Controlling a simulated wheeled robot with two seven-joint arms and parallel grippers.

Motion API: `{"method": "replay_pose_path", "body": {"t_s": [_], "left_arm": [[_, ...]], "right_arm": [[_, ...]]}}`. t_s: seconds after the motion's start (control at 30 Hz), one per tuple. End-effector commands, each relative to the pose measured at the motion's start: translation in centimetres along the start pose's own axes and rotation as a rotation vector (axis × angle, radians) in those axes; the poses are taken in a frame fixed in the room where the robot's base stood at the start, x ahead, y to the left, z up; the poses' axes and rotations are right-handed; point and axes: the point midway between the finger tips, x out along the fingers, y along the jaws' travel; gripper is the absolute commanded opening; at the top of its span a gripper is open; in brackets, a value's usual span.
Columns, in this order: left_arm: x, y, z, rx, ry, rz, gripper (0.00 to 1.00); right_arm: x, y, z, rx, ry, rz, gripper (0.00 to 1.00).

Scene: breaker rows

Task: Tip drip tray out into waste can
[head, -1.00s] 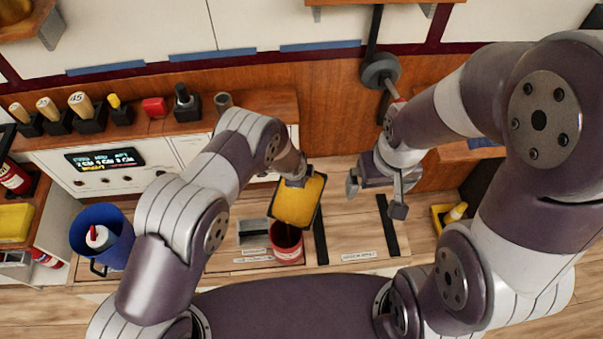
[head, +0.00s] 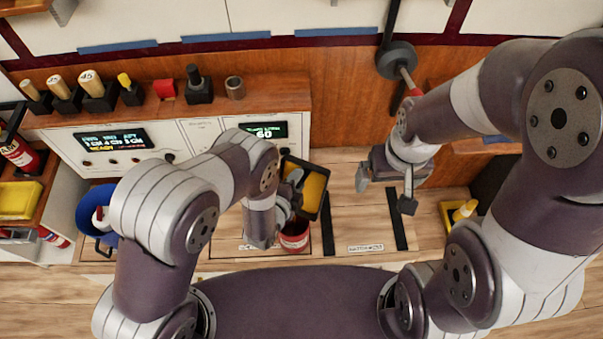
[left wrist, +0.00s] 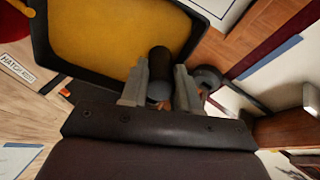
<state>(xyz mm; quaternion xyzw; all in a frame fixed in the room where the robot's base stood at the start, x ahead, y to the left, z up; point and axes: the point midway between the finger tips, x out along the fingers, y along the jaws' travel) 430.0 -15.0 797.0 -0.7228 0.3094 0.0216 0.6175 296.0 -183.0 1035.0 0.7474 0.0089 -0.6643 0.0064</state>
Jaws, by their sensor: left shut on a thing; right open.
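The drip tray (head: 318,192) is black-rimmed with a yellow inside. My left gripper (head: 291,190) is shut on its dark handle, at the tray's left side in the head view. In the left wrist view the fingers (left wrist: 160,86) close on the handle, and the tray (left wrist: 115,38) fills the upper part. The tray is held in the air and looks tilted. A red can (head: 294,240) with a pale label, likely the waste can, stands just below it in the head view, its top partly covered. My right gripper (head: 386,190) is open and empty, right of the tray.
A blue bin (head: 92,215) with a bottle inside stands at the left, partly behind my left arm. A shelf (head: 150,112) with several handled tools runs along the back. Black strips (head: 398,220) lie on the wooden counter. A yellow tray (head: 458,214) sits at the right.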

Motion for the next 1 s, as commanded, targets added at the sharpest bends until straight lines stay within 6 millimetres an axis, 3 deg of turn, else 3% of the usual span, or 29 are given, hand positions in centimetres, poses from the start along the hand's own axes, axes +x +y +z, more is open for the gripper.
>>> {"method": "replay_pose_path", "body": {"t_s": [0.5, 0.7, 1.0], "left_arm": [[-4.2, 3.5, 0.9, 0.0, 0.093, -0.343, 0.0], [-5.2, 3.9, 1.0, 0.0, 0.114, -0.42, 0.0], [-5.7, 3.8, 1.0, 0.0, 0.12, -0.447, 0.0]], "right_arm": [[6.4, 0.0, 0.8, 0.0, 0.0, 0.0, 1.0], [7.7, 0.0, 0.9, 0.0, 0.0, 0.0, 1.0], [7.8, 0.0, 0.9, 0.0, 0.0, 0.0, 1.0]]}}
